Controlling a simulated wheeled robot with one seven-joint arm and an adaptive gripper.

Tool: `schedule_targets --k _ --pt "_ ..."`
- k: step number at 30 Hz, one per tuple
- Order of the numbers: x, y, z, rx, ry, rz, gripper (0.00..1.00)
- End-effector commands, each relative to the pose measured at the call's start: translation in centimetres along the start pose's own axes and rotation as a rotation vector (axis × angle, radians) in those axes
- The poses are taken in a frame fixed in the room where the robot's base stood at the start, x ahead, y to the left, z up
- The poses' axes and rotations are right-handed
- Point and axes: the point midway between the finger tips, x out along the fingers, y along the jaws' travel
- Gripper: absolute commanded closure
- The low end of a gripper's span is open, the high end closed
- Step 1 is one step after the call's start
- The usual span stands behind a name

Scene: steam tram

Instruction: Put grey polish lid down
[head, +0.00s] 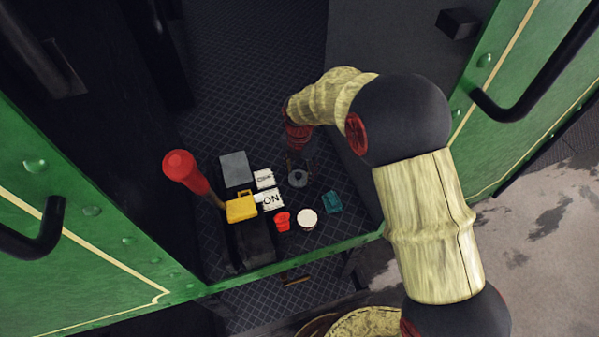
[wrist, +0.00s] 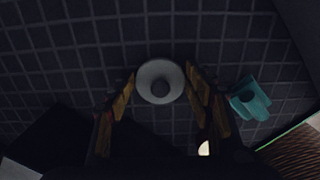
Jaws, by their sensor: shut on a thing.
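The grey polish lid (head: 298,179) is a round disc with a darker knob in its middle. My gripper (head: 300,166) is above the dark floor plate and shut on the lid. In the wrist view the lid (wrist: 160,70) sits between the two fingertips, knob towards the camera. I cannot tell from these views whether its underside touches the floor. A round pot with a white top (head: 307,219) stands in front of the lid; a small pale part of it shows in the wrist view (wrist: 204,148).
A teal object (head: 332,203) is right of the pot, a red cup (head: 283,221) left. White lettered cards (head: 270,199), a grey box (head: 236,168) and a yellow box (head: 242,207) are further left. A red-handled lever (head: 186,172) rises there. Bare floor lies behind.

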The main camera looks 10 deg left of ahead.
Motion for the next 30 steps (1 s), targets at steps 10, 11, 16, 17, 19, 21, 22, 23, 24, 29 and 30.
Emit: schedule_targets --k 10,11,16,17,19,21,22,23,24,29,30 --pt "0.2 0.0 0.0 0.000 0.000 0.000 0.41" --pt "0.2 0.0 0.0 0.000 0.001 -0.001 0.40" --pt "0.2 0.0 0.0 0.000 0.001 -0.001 0.30" --pt "0.2 0.0 0.0 0.000 0.001 -0.001 0.30" --pt "0.2 0.0 0.0 0.000 0.001 -0.001 0.30" --pt "0.2 0.0 0.0 0.000 0.000 -0.001 0.30" --pt "0.2 0.0 0.0 0.000 0.001 0.000 0.30" --pt "0.2 0.0 0.0 0.000 0.000 0.000 0.30" --pt "0.2 0.0 0.0 0.000 0.000 0.000 0.30" --pt "-0.8 0.0 0.0 0.000 -0.001 0.001 0.30" --pt "-1.4 0.0 0.0 0.000 -0.001 0.001 0.30"
